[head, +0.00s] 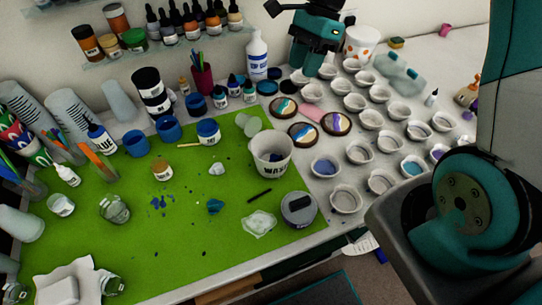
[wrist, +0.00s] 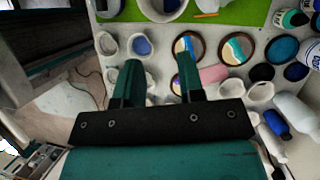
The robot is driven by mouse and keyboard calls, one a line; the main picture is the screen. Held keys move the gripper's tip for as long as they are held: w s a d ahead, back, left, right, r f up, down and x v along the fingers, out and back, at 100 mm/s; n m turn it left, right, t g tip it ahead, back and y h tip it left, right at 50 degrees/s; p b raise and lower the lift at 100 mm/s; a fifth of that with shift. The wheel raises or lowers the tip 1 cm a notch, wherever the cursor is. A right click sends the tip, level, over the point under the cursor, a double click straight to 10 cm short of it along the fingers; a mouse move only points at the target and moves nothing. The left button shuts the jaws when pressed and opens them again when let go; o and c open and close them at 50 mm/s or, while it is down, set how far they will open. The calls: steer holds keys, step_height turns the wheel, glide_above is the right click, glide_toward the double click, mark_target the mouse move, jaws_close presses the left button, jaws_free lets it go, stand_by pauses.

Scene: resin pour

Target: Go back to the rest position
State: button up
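My gripper (wrist: 158,68) shows in the wrist view with its two teal fingers well apart and nothing held between them. In the head view my gripper (head: 306,72) hangs over the back of the table, near the upper rows of small white cups (head: 312,92). The wrist view shows cups and round painted coasters (wrist: 236,48) beyond and beside the fingers. The height of the fingertips over the table is hard to tell.
A green mat (head: 110,235) holds a white waste cup (head: 271,155), a grey tin (head: 298,208), jars and scraps. Painted coasters (head: 336,123) lie right of the mat. A white bottle (head: 257,55) stands left of my gripper. Paint bottles fill a back shelf (head: 150,48).

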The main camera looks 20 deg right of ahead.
stand_by(0.4)
steer(key=s+a+r+n+b, duration=0.1)
steer(key=s+a+n, duration=0.2)
steer(key=s+n, duration=0.4)
steer(key=s+a+r+n+t+b, duration=0.1)
steer(key=s+a+n+b, duration=0.1)
steer(key=s+a+n, duration=0.2)
steer(key=s+a+r+n+b, duration=0.1)
steer(key=s+a+n, duration=0.3)
steer(key=s+n, duration=0.6)
steer(key=shift+a+r+n+t+b, duration=0.35)
steer(key=shift+n+b, duration=0.35)
steer(key=shift+n, duration=0.5)
